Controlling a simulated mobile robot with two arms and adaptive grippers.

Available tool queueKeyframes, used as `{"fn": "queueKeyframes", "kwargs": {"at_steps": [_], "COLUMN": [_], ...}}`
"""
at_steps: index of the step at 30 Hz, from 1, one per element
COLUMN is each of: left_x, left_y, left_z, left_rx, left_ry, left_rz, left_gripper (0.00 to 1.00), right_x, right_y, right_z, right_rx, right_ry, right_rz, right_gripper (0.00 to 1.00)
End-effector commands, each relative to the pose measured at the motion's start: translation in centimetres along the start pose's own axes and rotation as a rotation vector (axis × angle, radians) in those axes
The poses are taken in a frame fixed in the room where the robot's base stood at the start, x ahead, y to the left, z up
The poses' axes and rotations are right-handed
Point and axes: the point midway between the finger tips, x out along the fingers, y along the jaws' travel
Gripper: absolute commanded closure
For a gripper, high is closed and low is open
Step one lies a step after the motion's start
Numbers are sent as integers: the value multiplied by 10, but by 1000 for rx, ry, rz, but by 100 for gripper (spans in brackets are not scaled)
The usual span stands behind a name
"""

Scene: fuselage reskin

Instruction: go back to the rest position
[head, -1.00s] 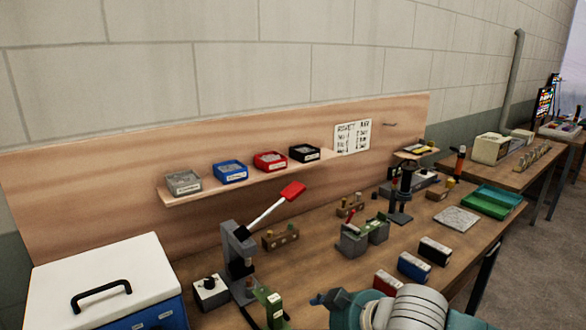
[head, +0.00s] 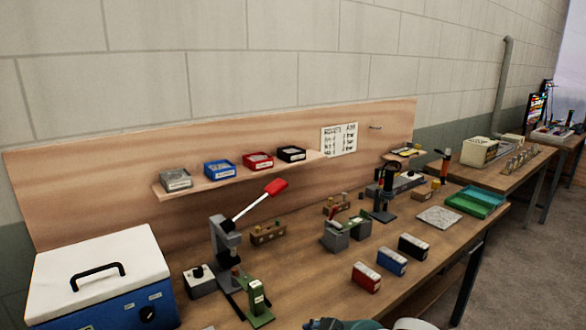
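A part of my own arm, teal and grey, shows at the bottom edge in the head view, right of the middle. No gripper fingers can be made out there, so I cannot see whether either gripper is open or shut. The wooden workbench (head: 300,285) runs along the wall. On it stand an arbor press (head: 226,250) with a red-tipped lever, a green block fixture (head: 257,297), and a grey and green fixture (head: 347,231).
A white and blue box (head: 97,275) stands at the left. Red (head: 366,277), blue (head: 392,262) and black (head: 413,247) boxes line the front edge. A green tray (head: 474,202) and grey plate (head: 438,217) lie farther right. Small bins sit on a shelf (head: 235,177).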

Motion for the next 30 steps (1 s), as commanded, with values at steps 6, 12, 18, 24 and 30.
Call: {"fn": "queueKeyframes", "kwargs": {"at_steps": [6, 12, 18, 24, 30], "left_x": [0, 0, 0, 0, 0], "left_y": [-2, 1, 3, 6, 6], "left_z": [3, 10, 9, 8, 8], "left_rx": [0, 0, 1, 2, 2], "left_ry": [-5, -14, -13, -13, -12], "left_rz": [-2, 1, 4, 7, 7], "left_gripper": [60, 60, 60, 60, 60], "right_x": [5, 4, -10, -36, -66], "right_y": [-20, -28, -13, 2, 7], "right_z": [27, 74, 157, 236, 303], "right_rx": [13, 70, 180, 258, 315], "right_ry": [-2, -25, -125, -259, -391], "right_rz": [-15, 11, 112, 211, 287], "right_gripper": [42, 42, 42, 42, 42]}}
